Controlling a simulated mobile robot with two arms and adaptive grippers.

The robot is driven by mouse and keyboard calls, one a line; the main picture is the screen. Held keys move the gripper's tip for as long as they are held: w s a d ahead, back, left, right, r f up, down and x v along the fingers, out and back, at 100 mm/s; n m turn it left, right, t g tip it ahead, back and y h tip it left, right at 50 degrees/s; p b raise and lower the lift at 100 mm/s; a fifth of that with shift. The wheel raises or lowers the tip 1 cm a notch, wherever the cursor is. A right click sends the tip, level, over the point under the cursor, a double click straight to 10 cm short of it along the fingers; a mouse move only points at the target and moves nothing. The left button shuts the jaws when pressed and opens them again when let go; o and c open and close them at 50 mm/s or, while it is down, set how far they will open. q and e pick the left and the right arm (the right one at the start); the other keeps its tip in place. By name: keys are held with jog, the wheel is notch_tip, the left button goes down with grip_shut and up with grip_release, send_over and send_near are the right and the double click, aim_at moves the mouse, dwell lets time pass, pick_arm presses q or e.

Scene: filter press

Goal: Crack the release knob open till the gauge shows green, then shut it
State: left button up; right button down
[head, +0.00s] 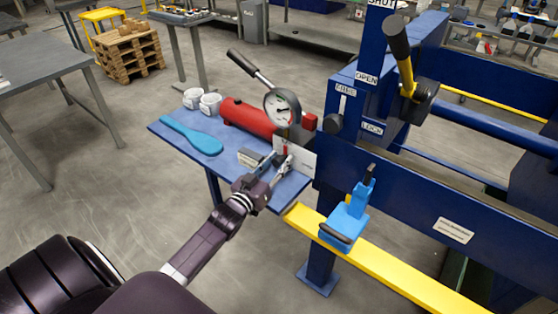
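The round gauge (282,107) stands on the red pump cylinder (246,118) with its pale dial facing me. The dial is too small to read its needle or any green zone. My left gripper (279,160) is at the near right part of the blue shelf, below the gauge, with its two fingers apart. A small red part (285,146) shows just beyond the fingertips, by a white plate (300,160). I cannot tell whether it is the release knob or whether the fingers touch it. My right gripper is not in view.
The blue shelf (172,134) also holds two white rolls (210,104) and a light-blue paddle (192,135). The black pump lever (242,63) rises behind. The blue press frame (400,180) stands close on the right, with a yellow rail (395,276) and a blue tool (347,215).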

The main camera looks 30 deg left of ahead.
pick_arm(q)
jog(key=shift+c, duration=0.3)
jog(key=c, duration=0.8)
jog(key=shift+m, duration=1.1)
jog(key=o, duration=0.9)
jog(key=shift+c, duration=0.2)
jog(key=s, duration=1.2)
jog(key=shift+d+f, duration=0.1)
jog(key=shift+d, duration=0.1)
